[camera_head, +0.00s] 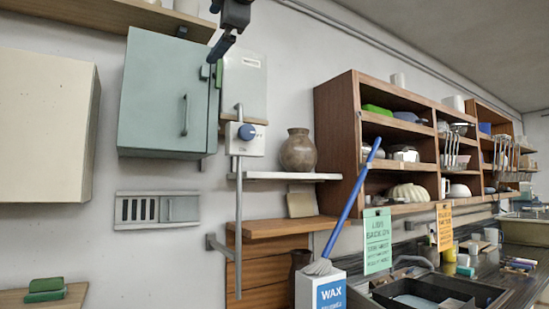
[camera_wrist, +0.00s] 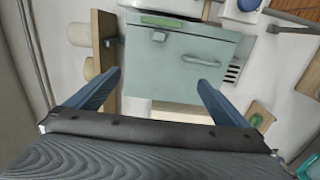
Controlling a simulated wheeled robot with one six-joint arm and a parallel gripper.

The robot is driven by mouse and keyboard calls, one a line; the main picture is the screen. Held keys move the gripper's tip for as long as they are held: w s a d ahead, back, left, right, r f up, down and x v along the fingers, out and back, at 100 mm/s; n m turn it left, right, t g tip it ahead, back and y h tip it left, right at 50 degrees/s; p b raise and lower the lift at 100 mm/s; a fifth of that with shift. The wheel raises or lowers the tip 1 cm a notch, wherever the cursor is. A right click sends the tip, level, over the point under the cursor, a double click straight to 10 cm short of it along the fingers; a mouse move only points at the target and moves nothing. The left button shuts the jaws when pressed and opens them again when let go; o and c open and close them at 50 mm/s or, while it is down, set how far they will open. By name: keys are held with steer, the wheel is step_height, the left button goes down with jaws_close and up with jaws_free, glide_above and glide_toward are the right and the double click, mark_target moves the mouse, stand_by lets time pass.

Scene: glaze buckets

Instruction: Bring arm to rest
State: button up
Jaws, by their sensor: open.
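In the wrist view my gripper (camera_wrist: 159,78) shows two blue fingers spread wide apart, with nothing between them. Beyond the fingers is the pale green wall cabinet (camera_wrist: 180,75), with its door handle showing; the fingers look clear of it. In the head view the same cabinet (camera_head: 165,95) hangs at left centre with its door closed. A dark part of my arm hangs from the top edge, in front of the upper shelf and near the cabinet's top right corner.
A grey box with a blue knob (camera_head: 247,132) and a vertical pipe is right of the cabinet. A brown vase (camera_head: 298,151) stands on a white shelf. A wooden shelf unit (camera_head: 337,140) is further right. A blue-handled mop (camera_head: 352,205) leans by a WAX box (camera_head: 320,291).

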steer(key=w+d+f+m+g+h, duration=0.1)
steer(key=w+d+f+m+h, duration=0.2)
steer(key=f, duration=0.9)
steer(key=w+d+f+m+g, duration=0.25)
steer(key=w+f, duration=0.35)
steer(key=f, duration=0.5)
steer(key=w+d+f+m+h, duration=0.2)
steer(key=w+d+f+m, duration=0.15)
steer(key=f, duration=0.85)
steer(key=d+f+m+g+h+b, duration=0.15)
steer(key=d+f, duration=0.25)
steer(key=f, duration=0.4)
steer(key=d+f+m+g+h+p, duration=0.1)
steer(key=d+f+m, duration=0.15)
steer(key=f, duration=0.55)
steer(key=s+d+f+m+g+h, duration=0.1)
steer(key=s+d+f+m+g, duration=0.15)
steer(key=s+d+f, duration=0.45)
steer(key=s+d+f+m+g+b, duration=0.1)
steer(key=s+d+f+m, duration=0.2)
steer(key=f, duration=0.8)
steer(key=s+d+f+m+g+h, duration=0.1)
steer(key=s+d+f+m+g, duration=0.1)
steer(key=s+d+f, duration=0.5)
steer(key=s+f+m+g, duration=0.2)
steer(key=s+f+m, duration=0.2)
steer(key=s+f, duration=0.7)
steer(key=shift+s+d, duration=0.35)
steer(key=shift+d, duration=0.1)
steer(key=shift+r, duration=0.1)
